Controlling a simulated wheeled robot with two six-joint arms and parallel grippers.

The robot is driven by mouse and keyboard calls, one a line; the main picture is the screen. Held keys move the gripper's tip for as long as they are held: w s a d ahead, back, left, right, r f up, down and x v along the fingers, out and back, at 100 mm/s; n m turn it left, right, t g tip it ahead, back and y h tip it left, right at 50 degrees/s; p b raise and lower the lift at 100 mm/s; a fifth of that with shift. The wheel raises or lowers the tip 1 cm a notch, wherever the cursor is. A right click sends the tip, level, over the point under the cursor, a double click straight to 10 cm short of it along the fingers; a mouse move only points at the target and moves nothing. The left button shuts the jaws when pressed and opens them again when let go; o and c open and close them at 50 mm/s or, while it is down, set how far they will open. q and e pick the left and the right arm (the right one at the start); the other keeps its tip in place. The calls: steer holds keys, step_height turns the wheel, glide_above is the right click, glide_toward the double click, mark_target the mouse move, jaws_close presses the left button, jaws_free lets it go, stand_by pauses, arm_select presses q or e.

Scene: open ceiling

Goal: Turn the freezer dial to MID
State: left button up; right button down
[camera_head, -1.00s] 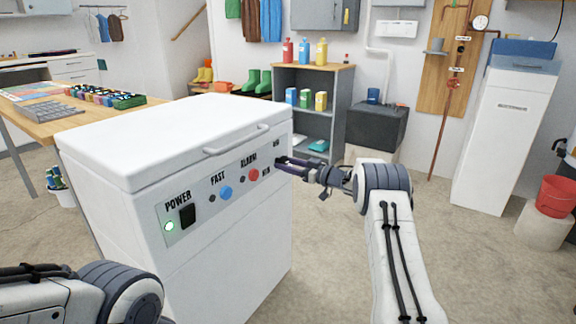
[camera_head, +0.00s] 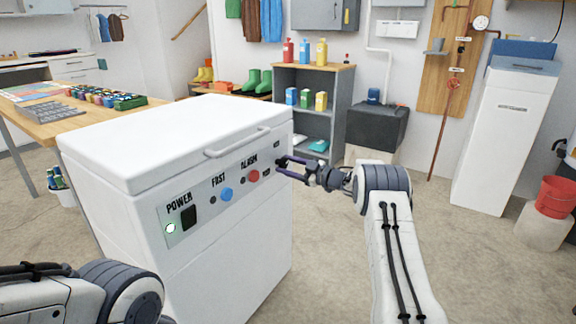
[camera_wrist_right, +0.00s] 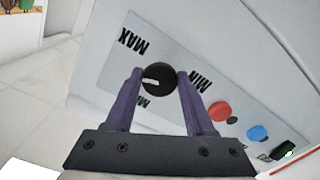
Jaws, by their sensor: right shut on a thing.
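The white chest freezer (camera_head: 230,240) stands in front of me with its lid shut. Its dial (camera_wrist_right: 158,78) is a round black knob with a short white mark, on the grey control panel (camera_wrist_right: 180,55). In the right wrist view, MAX is printed at upper left of the dial and MIN to its right. A third label below the dial is partly hidden by a finger. The white mark lies on the left part of the knob's face. My right gripper (camera_head: 281,167) is shut on the dial, one purple finger on each side. My left gripper is out of view.
The panel also has a red ALARM button (camera_head: 253,176), a blue FAST button (camera_head: 225,194), a black POWER switch (camera_head: 188,217) and a lit green light (camera_head: 171,228). A grey shelf (camera_head: 312,85) stands behind. The floor right of the freezer is clear.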

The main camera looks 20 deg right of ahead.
steer(key=n, duration=0.3)
steer(key=shift+d+n+b, duration=0.15)
steer(key=shift+n+b, duration=0.15)
steer(key=shift+b, duration=0.05)
steer(key=n+b, duration=0.1)
steer(key=n, duration=0.2)
steer(key=shift+f+n, duration=0.1)
steer(key=shift+n, duration=0.2)
steer(key=n+b, duration=0.2)
steer(key=n, duration=0.1)
steer(key=shift+n, duration=0.3)
steer(key=shift+d+n+b, duration=0.1)
steer(key=shift+n+b, duration=1.05)
steer(key=shift+n, duration=0.45)
steer(key=shift+r, duration=0.2)
steer(key=shift+c, duration=1.8)
jaws_free()
steer(key=shift+o, duration=0.4)
